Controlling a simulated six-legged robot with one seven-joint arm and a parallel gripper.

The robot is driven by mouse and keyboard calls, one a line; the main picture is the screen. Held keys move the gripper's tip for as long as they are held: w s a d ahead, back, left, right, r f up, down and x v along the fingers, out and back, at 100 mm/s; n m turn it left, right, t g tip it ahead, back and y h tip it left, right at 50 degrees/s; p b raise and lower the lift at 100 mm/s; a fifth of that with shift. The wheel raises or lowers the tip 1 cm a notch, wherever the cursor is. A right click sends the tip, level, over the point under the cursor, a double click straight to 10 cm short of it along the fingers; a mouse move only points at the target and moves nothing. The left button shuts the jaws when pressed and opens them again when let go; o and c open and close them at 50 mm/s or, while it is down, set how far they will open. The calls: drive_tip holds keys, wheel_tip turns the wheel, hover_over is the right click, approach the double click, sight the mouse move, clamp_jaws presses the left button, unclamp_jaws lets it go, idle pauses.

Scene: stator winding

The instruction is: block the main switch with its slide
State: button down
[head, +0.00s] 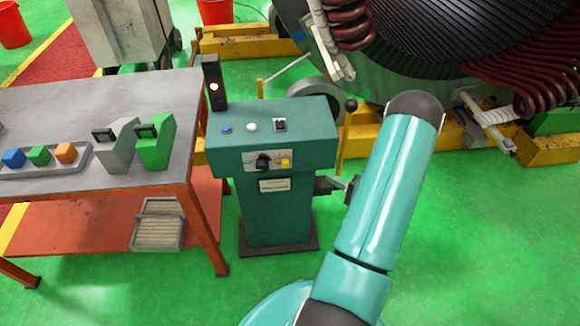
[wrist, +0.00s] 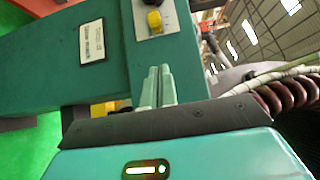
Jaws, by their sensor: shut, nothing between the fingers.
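The main switch (head: 263,162) is a black knob on a pale plate on the front of the green console. The yellow slide (head: 285,162) sits just right of the knob on that plate. In the wrist view the yellow slide (wrist: 154,20) shows near the top edge, and the knob is out of view. My gripper (wrist: 159,70) has its two pale green fingers side by side, shut and empty. The fingertips point at the plate, short of the slide in the picture. In the head view my gripper (head: 328,185) is small, right of the console front and lower than the slide.
The console top carries a blue button (head: 226,129), a white button (head: 252,127) and a small dark switch (head: 280,125). A label (head: 274,185) is below the switch plate. A workbench (head: 60,105) stands left, a large wound stator (head: 440,50) behind right. Green floor is free in front.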

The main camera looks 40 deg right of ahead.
drive_tip(key=shift+s+d, duration=0.15)
drive_tip(key=shift+s, duration=0.1)
approach(288, 161)
drive_tip(key=w+d, duration=0.1)
drive_tip(key=w, duration=0.2)
drive_tip(key=w+d+f, duration=0.1)
drive_tip(key=shift+w+d+f, duration=0.15)
drive_tip(key=shift+w+d, duration=0.15)
drive_tip(key=shift+w, duration=0.05)
drive_tip(key=shift+w+a, duration=0.3)
drive_tip(key=shift+a, duration=0.2)
drive_tip(key=shift+w+a, duration=0.25)
drive_tip(key=shift+a, duration=0.3)
drive_tip(key=shift+w+a, duration=0.3)
drive_tip(key=shift+a, duration=0.15)
drive_tip(key=shift+w+a, duration=0.7)
drive_tip(key=shift+a, duration=0.3)
